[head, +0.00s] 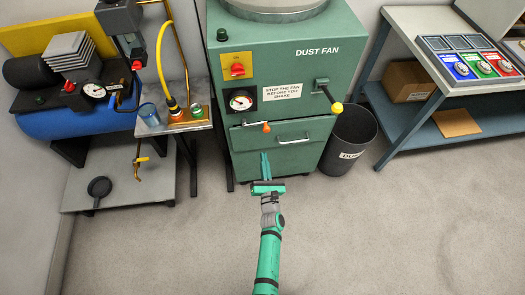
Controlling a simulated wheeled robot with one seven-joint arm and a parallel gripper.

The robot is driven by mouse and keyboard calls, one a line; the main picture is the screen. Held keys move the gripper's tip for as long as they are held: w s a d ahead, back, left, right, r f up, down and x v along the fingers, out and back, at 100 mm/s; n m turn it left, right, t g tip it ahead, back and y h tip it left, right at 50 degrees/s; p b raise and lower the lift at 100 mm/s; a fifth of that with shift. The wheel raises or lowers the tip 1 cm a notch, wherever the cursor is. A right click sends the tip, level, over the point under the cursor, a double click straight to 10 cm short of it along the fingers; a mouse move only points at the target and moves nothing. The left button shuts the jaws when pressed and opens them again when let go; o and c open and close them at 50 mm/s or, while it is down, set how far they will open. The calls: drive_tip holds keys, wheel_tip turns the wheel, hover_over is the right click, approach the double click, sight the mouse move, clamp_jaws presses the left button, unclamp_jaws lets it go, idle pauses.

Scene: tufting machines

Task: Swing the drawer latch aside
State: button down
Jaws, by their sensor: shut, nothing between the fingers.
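The drawer (285,149) is the lower front panel of the green dust fan cabinet (285,30). It looks shut and has a silver handle (294,140). The drawer latch (254,124) is a thin bar with an orange tip, lying about level across the drawer's top edge, left of the handle. My gripper (265,157) is shut and empty. In the picture its fingertips show below the latch and left of the handle, in front of the drawer's lower left part. Whether the fingers touch the drawer front cannot be told.
A black bin (349,138) stands right of the cabinet, below a yellow-knobbed lever (337,107). A blue compressor (85,118) and a small stand (160,127) are at left. A workbench (440,22) is at right. The floor in front is clear.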

drive_tip(key=shift+s+f, duration=0.15)
drive_tip(key=shift+s, duration=1.8)
drive_tip(key=shift+s, duration=0.1)
drive_tip(key=s+a+r+m+g+h, duration=0.1)
drive_tip(key=s+a+r+m, duration=0.15)
drive_tip(key=s+m, duration=0.8)
drive_tip(key=s+a+r+m+g, duration=0.1)
drive_tip(key=s+r+m, duration=0.2)
drive_tip(key=s+m, duration=0.7)
drive_tip(key=s+r+m+g, duration=0.1)
drive_tip(key=s+r+m, duration=1.1)
drive_tip(key=s+r, duration=0.2)
drive_tip(key=shift+s+d+r+g, duration=0.15)
drive_tip(key=shift+s+g, duration=0.15)
drive_tip(key=shift+s, duration=0.9)
drive_tip(key=shift+m, duration=0.25)
